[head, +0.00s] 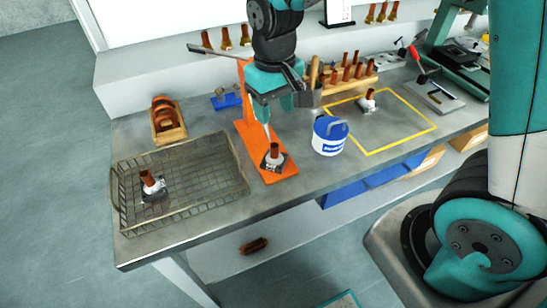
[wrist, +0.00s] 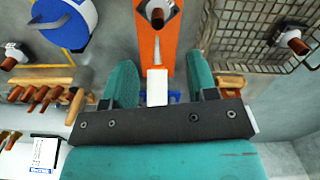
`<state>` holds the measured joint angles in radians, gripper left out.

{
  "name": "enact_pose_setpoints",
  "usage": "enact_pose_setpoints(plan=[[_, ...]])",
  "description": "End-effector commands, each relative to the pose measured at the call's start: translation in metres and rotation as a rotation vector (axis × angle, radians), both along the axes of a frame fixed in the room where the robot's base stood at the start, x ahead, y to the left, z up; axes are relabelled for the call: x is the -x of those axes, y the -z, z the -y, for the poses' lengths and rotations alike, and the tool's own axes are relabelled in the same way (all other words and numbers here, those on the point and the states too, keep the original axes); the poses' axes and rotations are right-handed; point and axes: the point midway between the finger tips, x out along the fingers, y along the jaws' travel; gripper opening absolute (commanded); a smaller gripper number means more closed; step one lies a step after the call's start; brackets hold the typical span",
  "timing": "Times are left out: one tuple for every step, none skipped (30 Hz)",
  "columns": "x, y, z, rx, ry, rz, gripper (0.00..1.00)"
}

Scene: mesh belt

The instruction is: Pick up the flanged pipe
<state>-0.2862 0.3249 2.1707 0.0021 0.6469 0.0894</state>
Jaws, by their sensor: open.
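Three similar flanged pipes show, each a brown tube on a pale collar with a dark flange. One flanged pipe (head: 150,182) stands in the wire basket (head: 200,150), one (head: 274,155) stands on the orange press base (head: 284,171), and one (head: 368,98) stands inside the yellow outline. The wrist view shows the pipe on the orange stand (wrist: 157,13) at the top, the basket pipe (wrist: 296,43) at right and another (wrist: 11,60) at left. My gripper (head: 282,105) is open above the bench, behind and above the press pipe. Its fingers (wrist: 160,63) hold no pipe; a white part of the press shows between them.
A white tub with a blue lid (head: 331,137) stands right of the press. A wooden rack of brown-topped tools (head: 345,75) is behind it. A wooden holder (head: 166,121) stands behind the basket.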

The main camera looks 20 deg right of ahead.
Motion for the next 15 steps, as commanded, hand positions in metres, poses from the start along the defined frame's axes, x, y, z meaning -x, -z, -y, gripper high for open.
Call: enact_pose_setpoints(plan=[[0.001, 0.012, 0.0, 0.002, -0.001, -0.008, 0.53], [0.001, 0.019, 0.0, 0.002, -0.001, -0.008, 0.53], [0.002, 0.028, 0.0, 0.002, -0.002, -0.008, 0.53], [0.001, 0.035, 0.0, 0.002, -0.002, -0.008, 0.53], [0.001, 0.041, 0.0, 0.001, -0.002, -0.007, 0.53], [0.001, 0.048, 0.0, 0.001, -0.002, -0.006, 0.53], [0.001, 0.054, 0.0, 0.0, -0.002, -0.005, 0.53], [0.001, 0.058, 0.0, 0.0, -0.002, -0.005, 0.53], [0.001, 0.064, 0.0, 0.0, -0.002, -0.004, 0.53], [0.001, 0.067, 0.0, 0.0, -0.002, -0.004, 0.53], [0.001, 0.07, 0.0, -0.001, -0.002, -0.002, 0.53], [0.0, 0.072, 0.0, -0.001, -0.002, -0.001, 0.53], [0.0, 0.074, 0.0, -0.001, -0.002, -0.001, 0.53], [0.0, 0.075, 0.0, -0.001, -0.002, -0.001, 0.53], [0.0, 0.077, 0.0, -0.001, -0.002, -0.001, 0.53]])
